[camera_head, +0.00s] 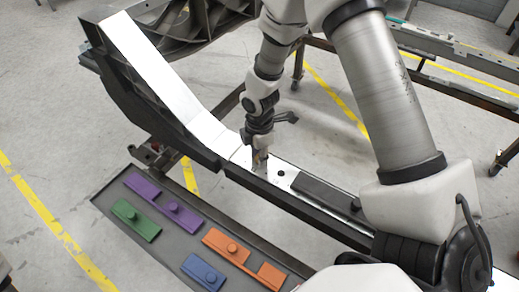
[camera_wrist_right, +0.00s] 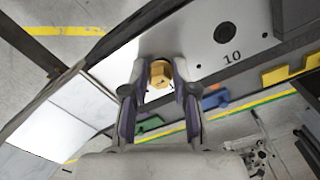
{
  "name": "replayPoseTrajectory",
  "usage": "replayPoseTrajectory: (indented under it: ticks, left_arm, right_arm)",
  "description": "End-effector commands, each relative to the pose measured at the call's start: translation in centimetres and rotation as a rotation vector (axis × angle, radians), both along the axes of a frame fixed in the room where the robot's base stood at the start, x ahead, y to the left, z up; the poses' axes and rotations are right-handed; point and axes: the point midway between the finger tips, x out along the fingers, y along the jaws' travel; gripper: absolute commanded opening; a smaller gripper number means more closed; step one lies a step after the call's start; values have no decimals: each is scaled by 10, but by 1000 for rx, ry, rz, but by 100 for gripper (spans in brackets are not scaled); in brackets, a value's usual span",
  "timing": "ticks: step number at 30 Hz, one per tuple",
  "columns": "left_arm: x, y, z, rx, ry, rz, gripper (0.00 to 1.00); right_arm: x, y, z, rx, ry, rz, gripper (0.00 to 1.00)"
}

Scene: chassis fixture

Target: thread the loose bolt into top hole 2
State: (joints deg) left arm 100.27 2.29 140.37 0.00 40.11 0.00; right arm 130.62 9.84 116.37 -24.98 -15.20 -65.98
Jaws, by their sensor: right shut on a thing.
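My right gripper (camera_head: 260,157) points down at the top face of the chassis beam (camera_head: 228,137). In the right wrist view it is shut on a brass-coloured hex bolt (camera_wrist_right: 160,73), whose head shows between the two fingertips. The bolt's shank is hidden, so I cannot tell whether it is in a hole or only above the plate. A dark open hole (camera_wrist_right: 225,33) with the number 10 beside it lies to the right of the bolt in the wrist view. I cannot read a number 2. My left gripper is not in view.
A grey tray (camera_head: 108,199) in front of the beam holds purple (camera_head: 160,201), green (camera_head: 136,219), orange (camera_head: 243,258) and blue (camera_head: 203,272) blocks. A dark bar (camera_head: 318,193) lies on the beam right of the gripper. Another frame (camera_head: 450,50) stands behind.

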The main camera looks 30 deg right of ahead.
Motion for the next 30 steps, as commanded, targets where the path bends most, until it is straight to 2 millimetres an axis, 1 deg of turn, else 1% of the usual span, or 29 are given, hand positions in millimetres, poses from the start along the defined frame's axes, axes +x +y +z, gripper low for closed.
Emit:
replayPoseTrajectory:
  ticks: [4,18,23,30]
  left_arm:
    - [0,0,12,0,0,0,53]
    - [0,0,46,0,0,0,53]
    - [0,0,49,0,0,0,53]
    - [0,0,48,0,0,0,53]
  right_arm:
    - [0,0,4,0,1,52,0]
    - [0,0,4,0,1,300,0]
    - [0,0,1,0,0,347,0]
    - [0,0,0,0,0,348,0]
